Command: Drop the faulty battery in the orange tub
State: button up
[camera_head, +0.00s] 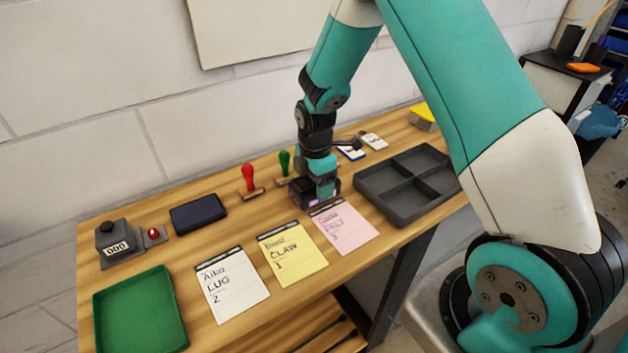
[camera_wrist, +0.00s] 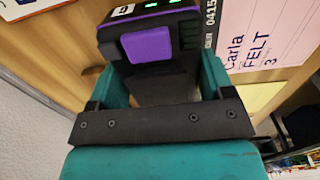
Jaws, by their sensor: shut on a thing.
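My gripper (camera_head: 316,187) is low over the bench, behind the pink card; it also shows in the wrist view (camera_wrist: 160,75). It is shut on a dark battery (camera_wrist: 147,45) with a purple panel and small green lights. In the head view the battery (camera_head: 313,203) shows as a dark block with a purple patch under the jaws. I cannot tell whether it touches the bench top. No orange tub is clear to me; a flat orange item (camera_head: 583,67) lies on a dark cabinet at the far right, too small to identify.
The wooden bench (camera_head: 200,332) holds white, yellow and pink cards (camera_head: 345,228), a green tray (camera_head: 140,312), a counter box (camera_head: 113,245), a dark pad (camera_head: 198,213), red and green-handled stamps (camera_head: 249,178). A grey divided tray (camera_head: 408,185) stands right of my gripper.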

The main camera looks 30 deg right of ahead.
jog(key=shift+f, duration=0.15)
jog(key=o, duration=1.3)
